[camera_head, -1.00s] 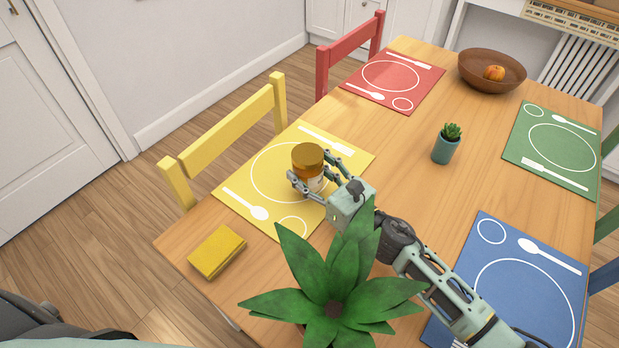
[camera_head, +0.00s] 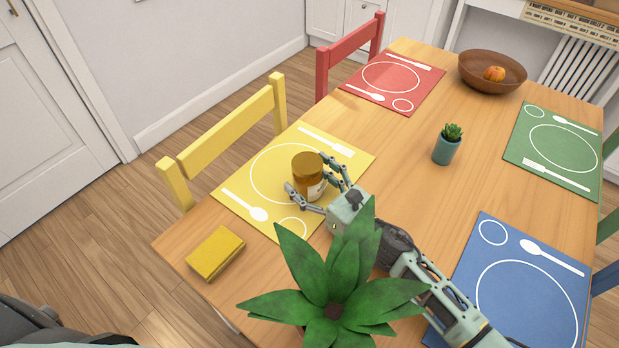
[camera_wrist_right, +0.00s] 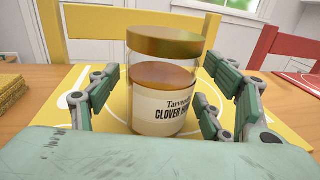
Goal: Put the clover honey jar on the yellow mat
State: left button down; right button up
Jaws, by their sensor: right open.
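The clover honey jar (camera_head: 308,174) stands upright on the yellow mat (camera_head: 240,190), inside the printed plate circle. It has a gold lid and a pale label, which reads "CLOVER" in the right wrist view (camera_wrist_right: 162,108). My right gripper (camera_head: 312,187) is open, its fingers spread on either side of the jar. In the right wrist view there is a gap between the jar and the left fingers; on the right, the fingers overlap the jar's edge, and I cannot tell if they touch. My left gripper is not in view.
A large leafy plant (camera_head: 335,285) stands in front of my right arm. A yellow block-like object (camera_head: 215,253) lies near the table's left corner. A small potted succulent (camera_head: 447,145) stands mid-table. Red (camera_head: 425,75), green (camera_head: 545,173) and blue (camera_head: 470,265) mats lie around.

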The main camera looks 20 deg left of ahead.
aim_at(318, 186)
jog(key=shift+r, duration=0.1)
jog(key=shift+s+d+p, duration=0.1)
jog(key=shift+d+p, duration=0.15)
jog(key=shift+p, duration=0.05)
jog(key=v, duration=0.7)
jog(key=shift+r+p, duration=0.1)
jog(key=shift+p, duration=0.2)
